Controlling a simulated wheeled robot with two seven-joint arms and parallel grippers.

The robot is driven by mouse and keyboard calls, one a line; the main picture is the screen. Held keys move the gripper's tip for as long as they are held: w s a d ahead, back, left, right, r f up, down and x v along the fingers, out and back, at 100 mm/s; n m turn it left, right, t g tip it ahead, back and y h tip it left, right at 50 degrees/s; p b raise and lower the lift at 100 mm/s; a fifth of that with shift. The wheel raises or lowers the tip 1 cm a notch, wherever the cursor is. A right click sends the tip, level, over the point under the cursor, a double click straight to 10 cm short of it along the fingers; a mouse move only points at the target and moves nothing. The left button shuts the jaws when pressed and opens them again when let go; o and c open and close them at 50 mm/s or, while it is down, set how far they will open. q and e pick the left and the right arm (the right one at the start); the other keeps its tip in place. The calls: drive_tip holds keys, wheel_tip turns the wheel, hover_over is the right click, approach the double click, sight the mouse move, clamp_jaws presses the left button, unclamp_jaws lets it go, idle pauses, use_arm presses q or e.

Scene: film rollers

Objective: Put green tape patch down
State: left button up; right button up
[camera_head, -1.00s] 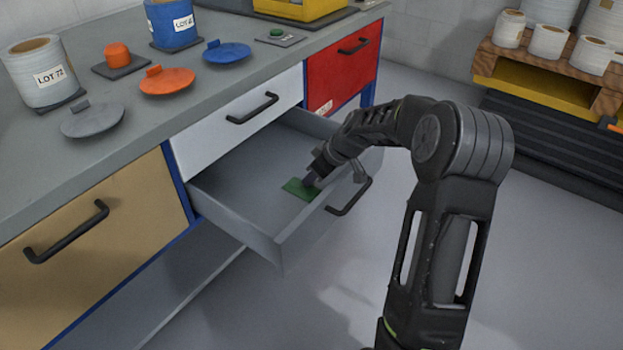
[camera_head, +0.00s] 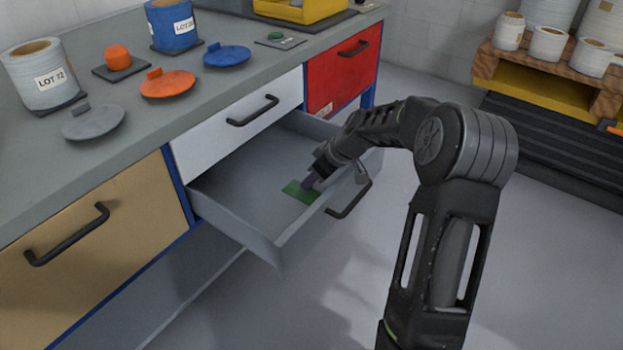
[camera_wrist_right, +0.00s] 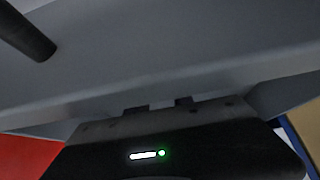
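The green tape patch (camera_head: 294,191) lies flat on the floor of the open grey drawer (camera_head: 235,217), near its front right side. My right gripper (camera_head: 309,182) reaches down into the drawer, with its fingertips at the patch's right part and covering some of it. Whether the fingers grip the patch cannot be made out. In the right wrist view the drawer's wall (camera_wrist_right: 170,60) fills most of the picture and hides the fingertips and the patch. My left gripper is in neither view.
The drawer's black handle (camera_head: 349,198) is close beside my right wrist. Above, the grey bench top (camera_head: 130,105) carries spools and coloured discs. A red drawer (camera_head: 342,75) and a tan drawer (camera_head: 90,235) flank it, both shut. Open floor lies in front.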

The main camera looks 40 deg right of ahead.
drive_tip(key=p+v, duration=0.2)
drive_tip(key=v, duration=0.9)
drive_tip(key=shift+d+r, duration=0.1)
